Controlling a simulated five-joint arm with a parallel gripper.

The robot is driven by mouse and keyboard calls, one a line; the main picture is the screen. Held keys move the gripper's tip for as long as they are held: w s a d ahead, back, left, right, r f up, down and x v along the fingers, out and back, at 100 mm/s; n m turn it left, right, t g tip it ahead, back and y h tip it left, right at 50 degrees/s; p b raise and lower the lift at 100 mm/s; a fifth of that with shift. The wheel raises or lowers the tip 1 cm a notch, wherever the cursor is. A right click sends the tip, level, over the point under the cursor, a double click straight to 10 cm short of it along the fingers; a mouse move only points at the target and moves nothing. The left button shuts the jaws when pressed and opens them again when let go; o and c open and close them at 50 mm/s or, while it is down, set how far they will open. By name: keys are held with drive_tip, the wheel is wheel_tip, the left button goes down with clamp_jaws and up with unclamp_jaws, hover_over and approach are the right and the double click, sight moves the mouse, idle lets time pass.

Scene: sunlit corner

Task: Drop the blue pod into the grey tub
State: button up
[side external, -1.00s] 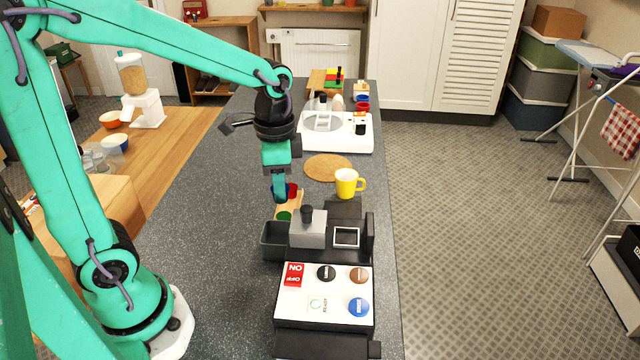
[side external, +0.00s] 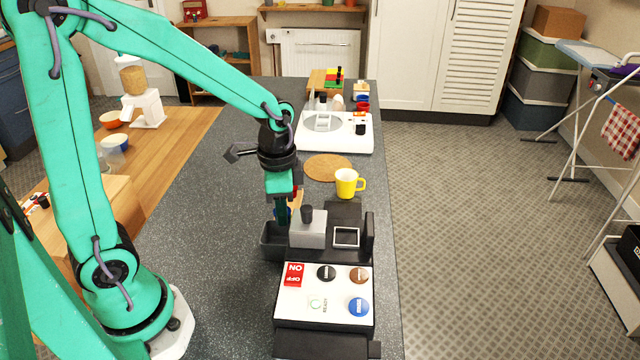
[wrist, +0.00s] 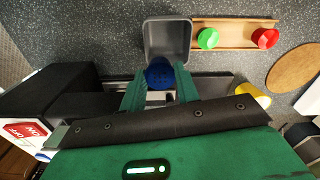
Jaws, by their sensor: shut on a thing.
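The blue pod (wrist: 160,73) is between the fingertips of my gripper (wrist: 160,91) in the wrist view, and my gripper is shut on it. The grey tub (wrist: 168,38) lies just beyond the pod in that view. The pod overlaps the tub's near edge there, and I see nothing inside the tub. In the side view my gripper (side external: 282,219) points down at the back of the tub (side external: 271,253), beside the machine. The pod is mostly hidden there by the fingers. I cannot tell its exact height over the rim.
A wooden rack (wrist: 236,29) beside the tub holds a green pod (wrist: 208,38) and a red pod (wrist: 265,38). The black machine (side external: 324,300) with a grey block (side external: 308,229) adjoins the tub. A yellow mug (side external: 347,183) and a cork mat (side external: 327,167) stand behind.

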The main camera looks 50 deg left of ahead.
drive_tip(key=o, duration=1)
drive_tip(key=shift+r, duration=0.15)
drive_tip(key=shift+r, duration=3.8)
drive_tip(key=s+r+n+t, duration=0.2)
drive_tip(key=s, duration=0.1)
drive_tip(key=s+r+n+t, duration=0.1)
drive_tip(key=s+n, duration=0.1)
drive_tip(key=s, duration=0.1)
drive_tip(key=s+r+n+t, duration=0.2)
drive_tip(key=s, duration=0.1)
drive_tip(key=shift+s+a+r+n+t, duration=0.1)
drive_tip(key=shift+r+n+t, duration=0.2)
drive_tip(key=shift+r+n, duration=0.1)
